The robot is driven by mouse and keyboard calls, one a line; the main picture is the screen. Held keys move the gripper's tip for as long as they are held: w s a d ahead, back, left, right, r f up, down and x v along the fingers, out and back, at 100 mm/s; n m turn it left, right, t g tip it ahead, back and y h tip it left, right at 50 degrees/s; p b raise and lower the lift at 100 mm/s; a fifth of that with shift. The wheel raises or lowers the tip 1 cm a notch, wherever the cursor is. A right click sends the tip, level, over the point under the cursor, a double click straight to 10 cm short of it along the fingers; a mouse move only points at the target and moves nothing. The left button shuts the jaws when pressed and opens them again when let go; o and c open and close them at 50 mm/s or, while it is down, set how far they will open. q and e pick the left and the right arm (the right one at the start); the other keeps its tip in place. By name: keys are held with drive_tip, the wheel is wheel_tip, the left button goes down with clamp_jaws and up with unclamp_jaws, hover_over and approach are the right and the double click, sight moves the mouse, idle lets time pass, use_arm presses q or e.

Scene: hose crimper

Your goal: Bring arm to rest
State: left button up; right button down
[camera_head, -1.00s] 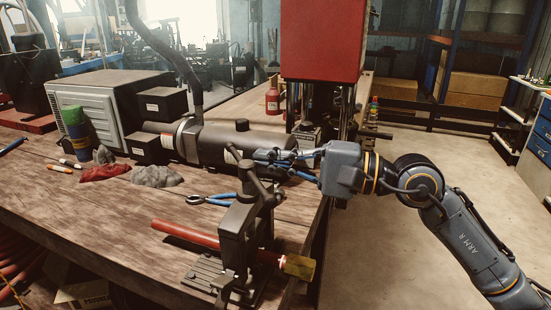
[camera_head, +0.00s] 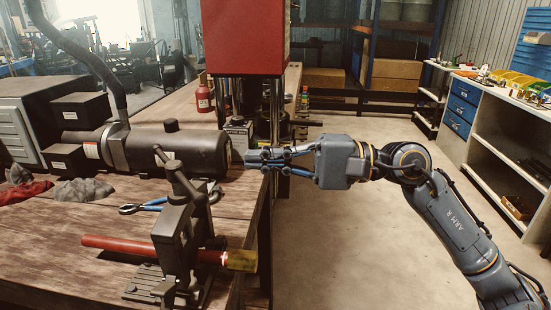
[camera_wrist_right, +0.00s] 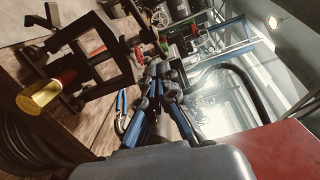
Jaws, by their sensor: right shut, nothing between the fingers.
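My right arm (camera_head: 455,222) comes in from the right in the head view, with its gripper (camera_head: 250,159) pointing left over the bench's right edge. The gripper is shut and empty. In the head view it sits right of the dark cylinder (camera_head: 205,150) and behind the hose crimper (camera_head: 180,235). The red hose (camera_head: 130,244) with its brass-coloured end fitting (camera_head: 241,260) lies through the crimper's base area. The right wrist view also shows the gripper (camera_wrist_right: 160,75) and the fitting (camera_wrist_right: 40,97). My left gripper is not in view.
Blue-handled pliers (camera_head: 150,206) lie on the wooden bench (camera_head: 60,225) behind the crimper. A red press (camera_head: 243,35) stands at the bench's right side. Open floor (camera_head: 350,240) lies to the right, up to a white shelf unit (camera_head: 505,150).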

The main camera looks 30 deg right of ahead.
drive_tip(key=shift+v, duration=1.05)
